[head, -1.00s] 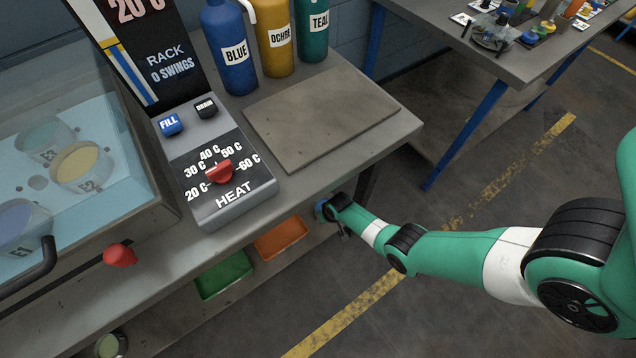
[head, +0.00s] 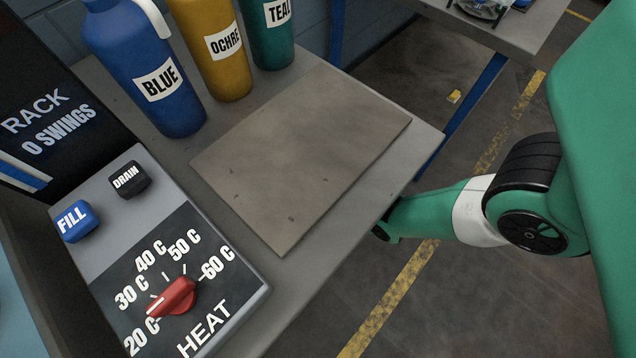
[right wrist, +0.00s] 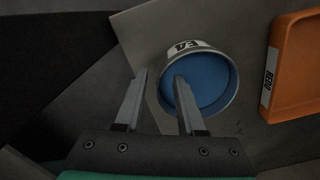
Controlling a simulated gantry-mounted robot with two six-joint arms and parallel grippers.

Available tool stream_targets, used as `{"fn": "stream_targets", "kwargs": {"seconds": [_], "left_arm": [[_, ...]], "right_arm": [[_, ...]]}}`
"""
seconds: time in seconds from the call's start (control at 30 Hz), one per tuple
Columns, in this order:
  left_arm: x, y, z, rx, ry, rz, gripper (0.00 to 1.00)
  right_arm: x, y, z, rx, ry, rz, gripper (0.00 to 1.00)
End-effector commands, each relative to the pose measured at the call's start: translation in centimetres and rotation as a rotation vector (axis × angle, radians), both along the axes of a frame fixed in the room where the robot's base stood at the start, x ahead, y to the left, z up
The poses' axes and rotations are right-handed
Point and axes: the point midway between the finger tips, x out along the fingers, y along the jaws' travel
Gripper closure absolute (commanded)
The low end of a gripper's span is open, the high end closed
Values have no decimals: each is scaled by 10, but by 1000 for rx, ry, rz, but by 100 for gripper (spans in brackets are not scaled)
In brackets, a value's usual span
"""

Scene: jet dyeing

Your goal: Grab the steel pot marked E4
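The steel pot (right wrist: 226,103) shows in the right wrist view, with a white label that looks like E4 upside down and blue inside. My right gripper (right wrist: 161,76) is open, its two fingers apart. The left finger is outside the pot's left wall, and the right finger overlaps the pot's opening. I cannot tell whether that finger is inside the pot or above it, or whether either finger touches. In the head view my right arm reaches below the bench edge, and its gripper and the pot are hidden. My left gripper is not in view.
An orange tray (right wrist: 298,75) lies right of the pot. In the head view the bench (head: 402,165) carries a flat grey board (head: 300,150), a heat control panel (head: 165,285), and blue (head: 140,60), ochre (head: 215,60) and teal (head: 270,45) bottles. The board is clear.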

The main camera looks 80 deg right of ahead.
Motion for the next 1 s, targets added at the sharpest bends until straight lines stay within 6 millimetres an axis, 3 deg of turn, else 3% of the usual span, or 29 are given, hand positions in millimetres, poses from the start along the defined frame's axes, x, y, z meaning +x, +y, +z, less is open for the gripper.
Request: {"fn": "stream_targets", "kwargs": {"seconds": [0.27,0.47,1.0], "left_arm": [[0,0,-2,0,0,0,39],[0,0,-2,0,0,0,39],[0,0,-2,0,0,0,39]], "right_arm": [[0,0,-3,-1,-1,0,63],[0,0,-3,-1,-1,0,99],[0,0,-3,0,0,0,100]]}}
